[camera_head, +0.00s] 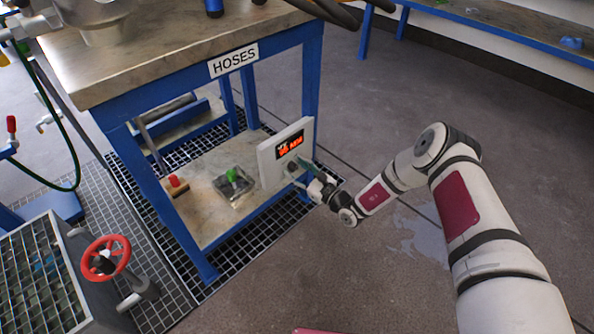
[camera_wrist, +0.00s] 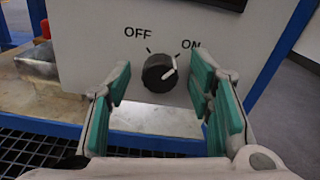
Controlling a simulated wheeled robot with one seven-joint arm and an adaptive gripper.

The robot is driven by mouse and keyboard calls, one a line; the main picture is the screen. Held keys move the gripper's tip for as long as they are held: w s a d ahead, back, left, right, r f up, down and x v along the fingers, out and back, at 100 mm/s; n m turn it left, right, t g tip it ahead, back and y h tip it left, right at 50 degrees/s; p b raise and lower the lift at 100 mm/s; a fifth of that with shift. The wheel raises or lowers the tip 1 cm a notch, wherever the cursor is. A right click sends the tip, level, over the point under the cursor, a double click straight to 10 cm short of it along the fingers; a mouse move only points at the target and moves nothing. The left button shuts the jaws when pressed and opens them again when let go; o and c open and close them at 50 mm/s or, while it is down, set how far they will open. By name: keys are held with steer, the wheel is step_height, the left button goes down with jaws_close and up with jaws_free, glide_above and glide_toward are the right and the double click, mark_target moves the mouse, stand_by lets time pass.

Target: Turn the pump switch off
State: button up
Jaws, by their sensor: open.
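The pump switch is a black round knob (camera_wrist: 160,72) on a white panel box (camera_head: 268,158). In the wrist view the labels OFF and ON stand above it, and its white pointer line aims up and right, toward the ON mark. My gripper (camera_wrist: 162,100) has green finger pads, open on either side of the knob, with a gap to it on both sides. The knob looks centred between the fingers and I see no contact. In the head view my gripper (camera_head: 304,172) is at the box's front, where the knob is mostly hidden.
The box is fixed to a blue-framed bench (camera_head: 190,60) labelled HOSES. A lower shelf (camera_head: 207,205) holds a green-topped item (camera_head: 235,180) and a red-handled one. A red handwheel (camera_head: 106,256) is at the lower left. The floor right of the bench is clear.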

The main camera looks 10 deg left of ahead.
jaws_close()
steer(key=n+p, duration=0.1)
steer(key=n, duration=0.2)
steer(key=shift+n+p, duration=0.35)
steer(key=shift+n, duration=0.05)
steer(key=n+p, duration=0.2)
steer(key=n, duration=0.2)
steer(key=shift+n, duration=0.3)
steer(key=n+p, duration=0.2)
steer(key=n, duration=0.2)
steer(key=shift+s+p, duration=0.1)
steer(key=shift+p, duration=0.2)
steer(key=shift+f+n+p, duration=0.1)
steer(key=shift+n+p, duration=0.7)
steer(key=shift+n, duration=0.9)
